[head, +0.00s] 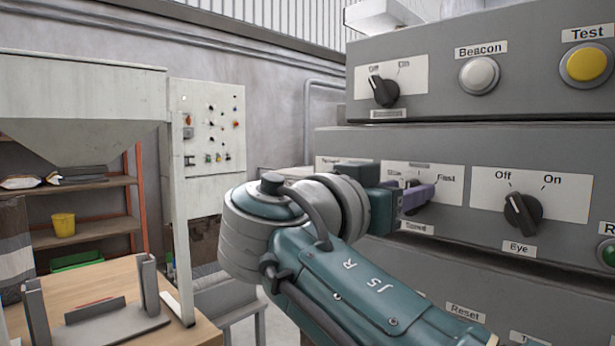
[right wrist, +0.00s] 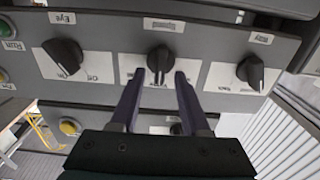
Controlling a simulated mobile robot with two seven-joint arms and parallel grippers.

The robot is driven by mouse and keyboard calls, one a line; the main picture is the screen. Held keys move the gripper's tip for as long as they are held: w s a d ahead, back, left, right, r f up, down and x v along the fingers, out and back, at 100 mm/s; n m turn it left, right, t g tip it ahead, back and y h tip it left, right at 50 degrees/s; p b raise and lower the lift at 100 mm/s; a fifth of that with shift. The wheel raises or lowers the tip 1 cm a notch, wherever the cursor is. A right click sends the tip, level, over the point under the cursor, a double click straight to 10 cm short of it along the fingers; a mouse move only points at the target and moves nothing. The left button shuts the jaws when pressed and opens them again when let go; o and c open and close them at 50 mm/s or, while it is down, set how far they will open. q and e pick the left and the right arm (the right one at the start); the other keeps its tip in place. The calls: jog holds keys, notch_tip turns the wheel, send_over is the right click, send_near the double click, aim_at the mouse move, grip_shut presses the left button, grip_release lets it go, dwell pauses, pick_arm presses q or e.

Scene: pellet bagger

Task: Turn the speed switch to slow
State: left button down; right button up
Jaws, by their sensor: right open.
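The speed switch is a black rotary knob on a white plate, labelled Speed below and Fast at its upper right in the head view. There my gripper mostly hides the knob, and its plate (head: 450,191) shows beside it. In the right wrist view, which is turned upside down, the knob (right wrist: 159,59) is in plain sight. I cannot tell its exact setting. My right gripper (head: 416,198) is open, and its two purple fingers reach to the plate. In the right wrist view the fingertips (right wrist: 167,78) stand on either side of the knob's lower part; contact is unclear.
The Eye switch (head: 522,213) sits to the right on the same panel, pointing to Off. Above are an Off/On switch (head: 383,90), the Beacon button (head: 479,75) and the yellow Test button (head: 586,63). Another knob (right wrist: 256,72) neighbours the speed switch. A wooden table (head: 100,275) stands at left.

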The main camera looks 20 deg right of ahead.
jog(key=shift+d, duration=0.1)
jog(key=shift+f, duration=0.1)
jog(key=shift+c, duration=0.3)
grip_shut()
